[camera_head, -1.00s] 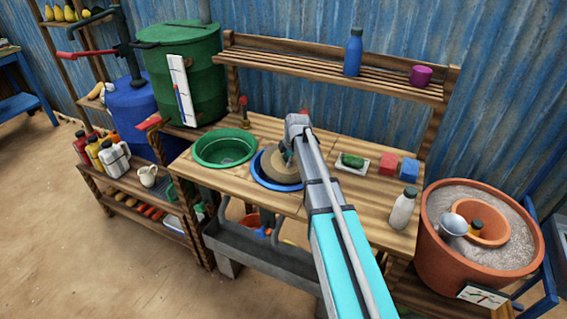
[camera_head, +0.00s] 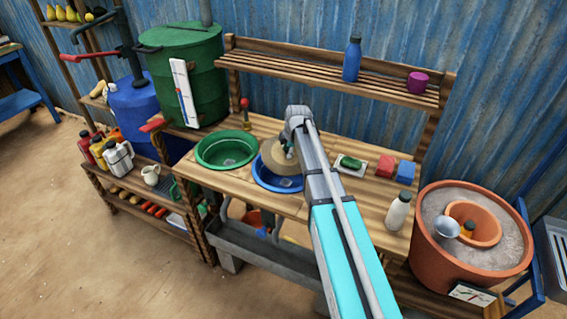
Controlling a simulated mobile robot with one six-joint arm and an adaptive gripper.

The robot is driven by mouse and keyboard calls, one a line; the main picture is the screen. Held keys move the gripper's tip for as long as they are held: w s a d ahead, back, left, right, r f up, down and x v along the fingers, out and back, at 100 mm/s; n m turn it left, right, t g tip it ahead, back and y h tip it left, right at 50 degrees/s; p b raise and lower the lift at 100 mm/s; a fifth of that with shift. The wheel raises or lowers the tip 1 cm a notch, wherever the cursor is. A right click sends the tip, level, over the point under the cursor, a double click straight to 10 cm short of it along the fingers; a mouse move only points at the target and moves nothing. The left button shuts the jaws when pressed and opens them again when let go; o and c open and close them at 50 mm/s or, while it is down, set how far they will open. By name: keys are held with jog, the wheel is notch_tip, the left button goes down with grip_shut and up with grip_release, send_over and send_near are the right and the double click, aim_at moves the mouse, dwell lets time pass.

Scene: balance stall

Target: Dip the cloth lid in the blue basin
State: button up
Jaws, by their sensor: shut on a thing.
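The blue basin (camera_head: 263,181) sits in the wooden counter, right of the green basin. A round tan cloth lid (camera_head: 275,160) shows over the right and back part of the blue basin, tilted. My gripper (camera_head: 290,151) is at the lid's right side, mostly hidden behind my own arm, and is shut on the lid. The front left inside of the basin shows, with a pale patch at its bottom. I cannot tell whether the lid touches the water or the basin wall.
The green basin (camera_head: 225,136) is close on the left. A soap dish (camera_head: 352,172), red block (camera_head: 386,166), blue block (camera_head: 406,173) and white bottle (camera_head: 398,211) stand to the right. A red-handled tap (camera_head: 246,110) rises behind. A large clay pot (camera_head: 440,262) stands far right.

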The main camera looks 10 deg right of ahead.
jog(key=shift+r+p, duration=1.25)
jog(key=shift+r, duration=0.25)
jog(key=shift+r, duration=0.1)
dwell(1.4)
jog(key=shift+r+p, duration=1.9)
jog(key=shift+p, duration=0.1)
